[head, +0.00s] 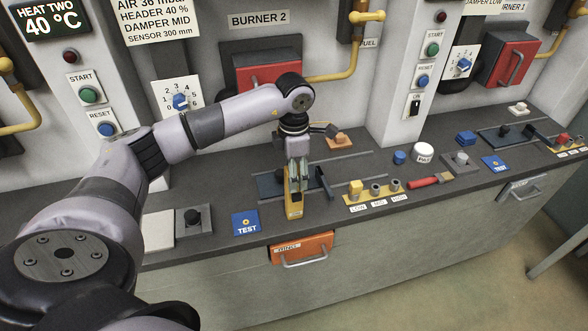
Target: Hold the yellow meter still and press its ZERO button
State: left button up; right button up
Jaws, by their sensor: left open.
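The yellow meter (293,211) stands on the dark bench top near its front edge, in the middle of the head view. Its yellow edge faces me, and its upper part is partly hidden by my gripper. Its ZERO button cannot be made out. My left gripper (299,178) points down right at the meter, with its fingers open at the meter's upper part. I cannot tell whether the fingers touch it. A dark cradle or plate (270,187) lies beside the meter. My right gripper is not in view.
A blue TEST pad (246,223) lies left of the meter. An orange drawer (301,248) is below the bench edge. A red burner door (268,80) is behind.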

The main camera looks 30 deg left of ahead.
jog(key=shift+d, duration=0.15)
pick_arm(q)
jog(key=shift+c, duration=0.6)
grip_shut()
dwell(0.8)
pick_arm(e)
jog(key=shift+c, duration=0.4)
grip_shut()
pick_arm(q)
jog(key=shift+f, duration=0.1)
dwell(1.4)
